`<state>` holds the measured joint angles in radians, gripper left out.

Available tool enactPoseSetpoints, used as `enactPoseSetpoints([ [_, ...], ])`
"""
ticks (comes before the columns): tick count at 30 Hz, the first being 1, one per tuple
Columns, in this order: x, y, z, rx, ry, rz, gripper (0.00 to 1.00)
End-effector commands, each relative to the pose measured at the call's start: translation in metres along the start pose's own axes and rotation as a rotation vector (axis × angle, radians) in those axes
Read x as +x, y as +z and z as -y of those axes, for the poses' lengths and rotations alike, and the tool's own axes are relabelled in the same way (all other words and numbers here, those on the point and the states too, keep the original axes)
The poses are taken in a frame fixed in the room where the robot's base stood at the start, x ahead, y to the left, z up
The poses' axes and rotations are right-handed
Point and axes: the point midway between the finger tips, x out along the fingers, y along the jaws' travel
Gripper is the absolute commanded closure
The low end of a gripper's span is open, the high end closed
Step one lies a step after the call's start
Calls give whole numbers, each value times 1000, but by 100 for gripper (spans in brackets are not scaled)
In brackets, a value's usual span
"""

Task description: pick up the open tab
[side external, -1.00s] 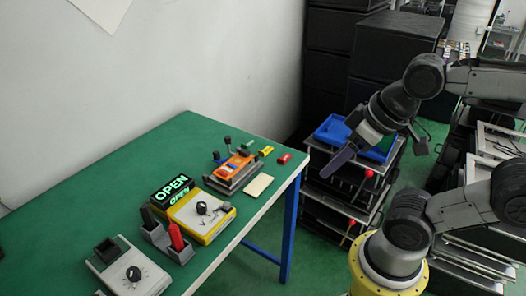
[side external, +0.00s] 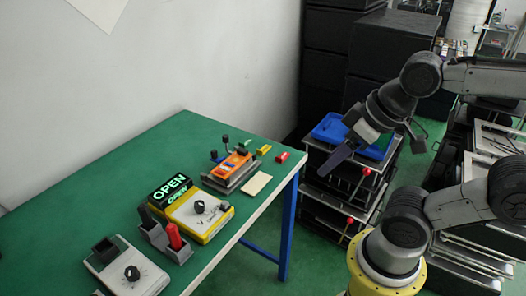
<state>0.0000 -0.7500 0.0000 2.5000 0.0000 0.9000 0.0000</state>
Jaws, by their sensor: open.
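The open tab (side external: 169,189) is a black sign with glowing green letters reading OPEN. It stands tilted at the back of a yellow-edged box (side external: 204,219) with a black knob, on the green table. A second green OPEN shows just below it. My gripper (side external: 336,160) is off the table's right end, in the air in front of the dark racks, well to the right of the tab. Its long dark finger points down and left, and nothing shows in its grasp. The space between its fingers is hard to see from this side.
A grey holder with red and black handles (side external: 168,240) stands just in front of the tab. A grey knob box (side external: 130,269) is at the near left. An orange lever unit (side external: 231,168) and small coloured blocks (side external: 265,150) lie toward the right end. The table's left part is clear.

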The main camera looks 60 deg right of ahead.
Motion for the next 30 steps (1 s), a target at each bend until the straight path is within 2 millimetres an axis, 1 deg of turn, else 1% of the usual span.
enactPoseSetpoints([
  [1,0,0,0,0,0,0,35],
  [2,0,0,0,0,0,0,32],
  [11,0,0,0,-13,0,0,32],
  [14,0,1,0,-89,0,5,32],
  [16,-2,1,0,-195,-1,11,32],
  [17,-5,-2,0,-252,-1,5,32],
  [20,-21,-24,0,-473,5,-19,32],
  [23,-32,-55,-3,-697,10,-9,32],
  [24,-34,-69,-5,-783,12,0,32],
  [26,-36,-91,-9,-908,12,20,32],
  [27,-36,-107,-13,-990,10,35,32],
  [29,-32,-131,-20,-1110,2,63,32],
  [30,-28,-147,-26,-1186,-7,83,32],
])
